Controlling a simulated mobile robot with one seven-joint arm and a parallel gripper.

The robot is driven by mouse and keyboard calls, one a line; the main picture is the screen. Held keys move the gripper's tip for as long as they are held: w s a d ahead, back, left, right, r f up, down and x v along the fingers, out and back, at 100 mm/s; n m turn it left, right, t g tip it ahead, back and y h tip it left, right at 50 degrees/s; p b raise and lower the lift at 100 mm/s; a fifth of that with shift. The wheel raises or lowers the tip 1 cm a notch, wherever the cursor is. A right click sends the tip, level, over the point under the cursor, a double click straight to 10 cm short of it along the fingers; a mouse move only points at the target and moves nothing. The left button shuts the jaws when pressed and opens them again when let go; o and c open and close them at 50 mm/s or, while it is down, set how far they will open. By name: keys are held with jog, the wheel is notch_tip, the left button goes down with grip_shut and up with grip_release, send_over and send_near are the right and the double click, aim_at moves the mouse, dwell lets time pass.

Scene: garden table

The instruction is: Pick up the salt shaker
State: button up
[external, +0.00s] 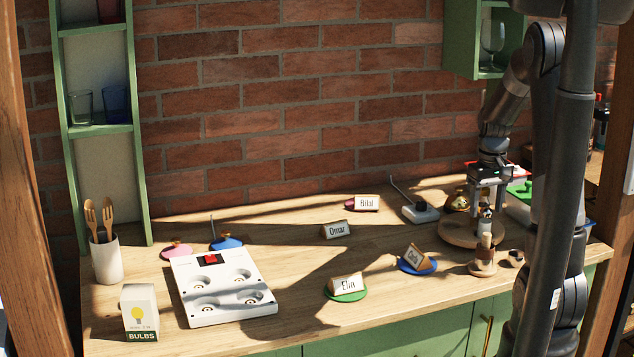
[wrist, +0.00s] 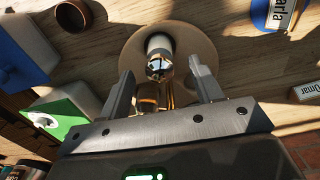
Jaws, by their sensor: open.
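My gripper (external: 487,197) points down over the right part of the table, with its fingers apart. In the wrist view my gripper (wrist: 164,80) is open, and a small white shaker with a shiny metal top (wrist: 159,52) shows between and just beyond the fingertips, apart from them. It looks like the salt shaker. It stands over a round wooden base (wrist: 195,38). A brownish, glassy thing (wrist: 148,95) with golden parts shows closer in, partly hidden by my gripper. In the external view the shaker (external: 486,226) is small and hard to separate from the wooden pieces around it.
A round wooden board (external: 451,232) and a small wooden cup (external: 516,258) are close by. The Carla card (external: 418,259) on a blue disc stands to the left.

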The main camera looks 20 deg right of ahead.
aim_at(486, 224)
jog(key=shift+f, duration=1.4)
jog(key=shift+c, duration=0.5)
jog(key=c, duration=1)
